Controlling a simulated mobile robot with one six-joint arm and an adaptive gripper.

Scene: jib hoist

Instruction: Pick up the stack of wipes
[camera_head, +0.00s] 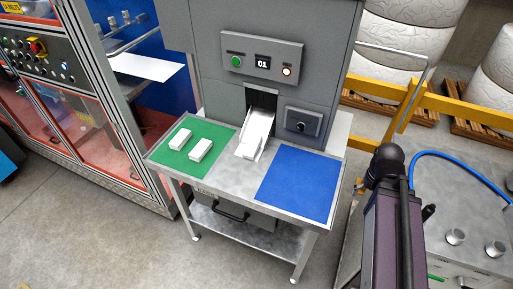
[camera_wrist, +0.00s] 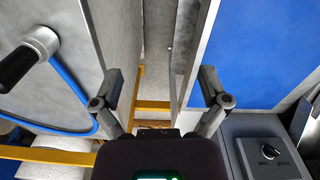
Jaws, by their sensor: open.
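Two white stacks of wipes lie apart on the green mat (camera_head: 199,133), at the left of the metal table: one stack (camera_head: 180,139) farther left and one stack (camera_head: 200,150) nearer the middle. Another white piece (camera_head: 257,130), seemingly a stack, lies in the chute of the grey machine (camera_head: 270,25). My gripper (camera_wrist: 160,90) shows in the wrist view with its two fingers wide apart and nothing between them. It is beside the table's edge on the blue mat's side, away from the white stacks. No white stack is clearly visible in the wrist view.
The blue mat (camera_head: 298,182) is empty; it also shows in the wrist view (camera_wrist: 265,50). A box with a black knob (camera_head: 302,122) sits right of the chute. A yellow rail (camera_head: 440,104) and a grey bench with a blue hose (camera_head: 460,160) stand at the right.

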